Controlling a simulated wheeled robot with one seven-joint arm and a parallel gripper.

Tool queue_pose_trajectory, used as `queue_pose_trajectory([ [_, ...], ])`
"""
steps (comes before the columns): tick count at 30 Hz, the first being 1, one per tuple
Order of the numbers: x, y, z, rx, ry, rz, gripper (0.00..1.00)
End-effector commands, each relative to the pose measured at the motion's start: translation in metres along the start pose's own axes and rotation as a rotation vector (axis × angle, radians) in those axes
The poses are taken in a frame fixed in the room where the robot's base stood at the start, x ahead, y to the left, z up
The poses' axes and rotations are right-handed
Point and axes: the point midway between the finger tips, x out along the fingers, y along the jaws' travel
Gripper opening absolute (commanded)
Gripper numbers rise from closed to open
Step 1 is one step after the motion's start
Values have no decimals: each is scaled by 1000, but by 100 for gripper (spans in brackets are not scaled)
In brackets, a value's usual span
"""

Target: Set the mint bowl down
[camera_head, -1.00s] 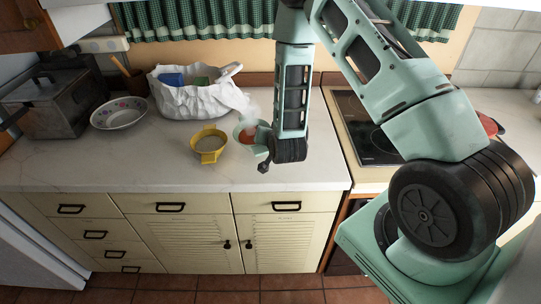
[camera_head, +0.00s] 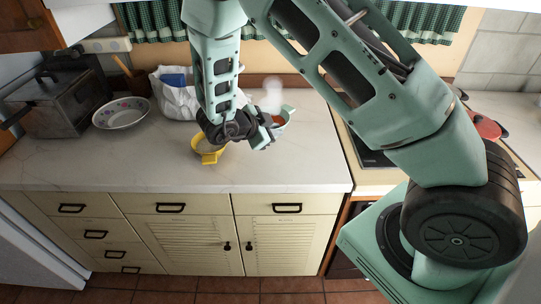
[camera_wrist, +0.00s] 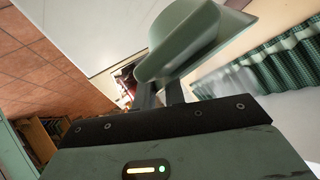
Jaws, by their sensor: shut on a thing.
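The mint bowl (camera_head: 284,117) has orange-red contents and pale steam above it in the head view. My gripper (camera_head: 268,133) is shut on its left side, over the right part of the counter. In the wrist view the bowl (camera_wrist: 185,40) shows large and slightly blurred just beyond my fingers (camera_wrist: 160,95). Its contents are hidden there. Whether its base touches the counter (camera_head: 110,165) is hard to tell, because my gripper hides part of it.
A white bag (camera_head: 175,100), a patterned bowl (camera_head: 122,113) and a metal box (camera_head: 62,105) stand farther left. The stove (camera_head: 370,155) is to the right. The counter's front left is clear.

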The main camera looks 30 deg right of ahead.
Motion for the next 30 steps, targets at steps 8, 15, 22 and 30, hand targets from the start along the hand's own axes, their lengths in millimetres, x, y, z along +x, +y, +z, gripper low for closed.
queue_pose_trajectory([
  [8, 22, 18, 29, -1, 5, 2, 0],
  [15, 32, 26, 43, 0, 4, 1, 0],
  [22, 47, 37, 63, 1, 4, 1, 0],
  [30, 50, 40, 68, 4, 2, 1, 0],
])
